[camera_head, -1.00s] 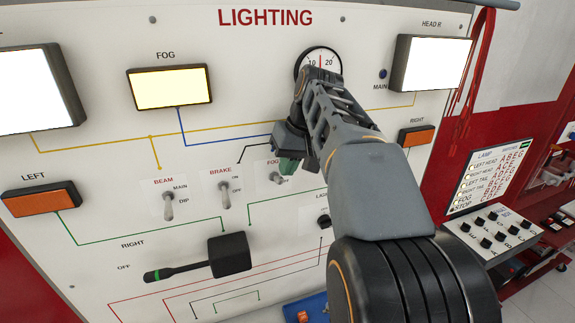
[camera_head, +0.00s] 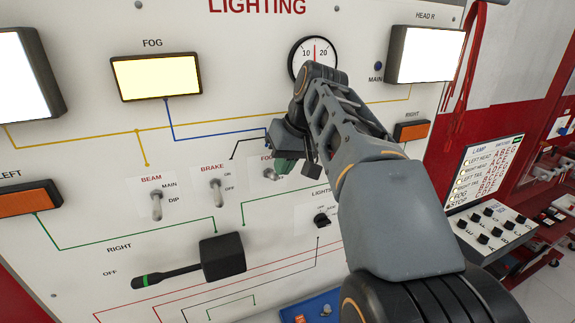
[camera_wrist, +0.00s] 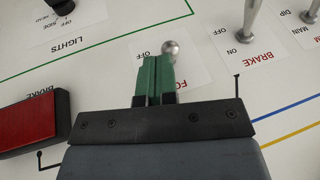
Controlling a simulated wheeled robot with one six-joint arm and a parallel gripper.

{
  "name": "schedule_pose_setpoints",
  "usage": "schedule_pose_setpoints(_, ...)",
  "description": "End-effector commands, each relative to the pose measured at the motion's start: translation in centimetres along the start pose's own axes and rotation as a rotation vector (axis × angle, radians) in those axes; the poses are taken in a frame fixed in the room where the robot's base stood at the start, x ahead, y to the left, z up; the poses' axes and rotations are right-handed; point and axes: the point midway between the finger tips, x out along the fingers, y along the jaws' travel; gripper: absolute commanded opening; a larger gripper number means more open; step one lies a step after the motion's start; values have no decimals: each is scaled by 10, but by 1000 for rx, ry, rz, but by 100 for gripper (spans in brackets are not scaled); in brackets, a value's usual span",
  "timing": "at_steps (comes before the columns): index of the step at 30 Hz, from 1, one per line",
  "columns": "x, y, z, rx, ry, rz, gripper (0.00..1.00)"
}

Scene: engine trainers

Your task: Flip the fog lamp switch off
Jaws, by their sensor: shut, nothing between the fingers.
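The fog switch (camera_head: 270,174) is a small metal toggle on the white panel, under a red FOG label partly hidden by my gripper. In the wrist view, which is turned upside down, its round metal tip (camera_wrist: 170,47) shows just beyond my fingertips, with OFF printed beside it. My gripper (camera_head: 284,166) is shut and empty, its green fingers (camera_wrist: 155,75) pressed together close to the toggle. I cannot tell whether they touch it. The fog lamp (camera_head: 156,78) at the upper left glows pale yellow.
The brake switch (camera_head: 216,192) and beam switch (camera_head: 156,205) stand to the left. The lights knob (camera_head: 321,220) is below right. A black stalk lever (camera_head: 222,257) juts out lower down. A lit headlamp (camera_head: 427,55) is at the upper right.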

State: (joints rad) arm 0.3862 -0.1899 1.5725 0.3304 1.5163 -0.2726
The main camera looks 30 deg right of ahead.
Motion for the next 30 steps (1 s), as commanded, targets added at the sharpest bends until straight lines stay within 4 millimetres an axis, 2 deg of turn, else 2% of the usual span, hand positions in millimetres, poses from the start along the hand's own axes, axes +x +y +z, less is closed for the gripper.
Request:
schedule_pose_setpoints(11,13,-2,10,-45,125,-4,0)
schedule_pose_setpoints(24,33,4,27,-134,467,-5,0)
schedule_pose_setpoints(26,22,0,22,-134,465,-7,0)
schedule_pose_setpoints(30,21,0,22,-134,461,-7,0)
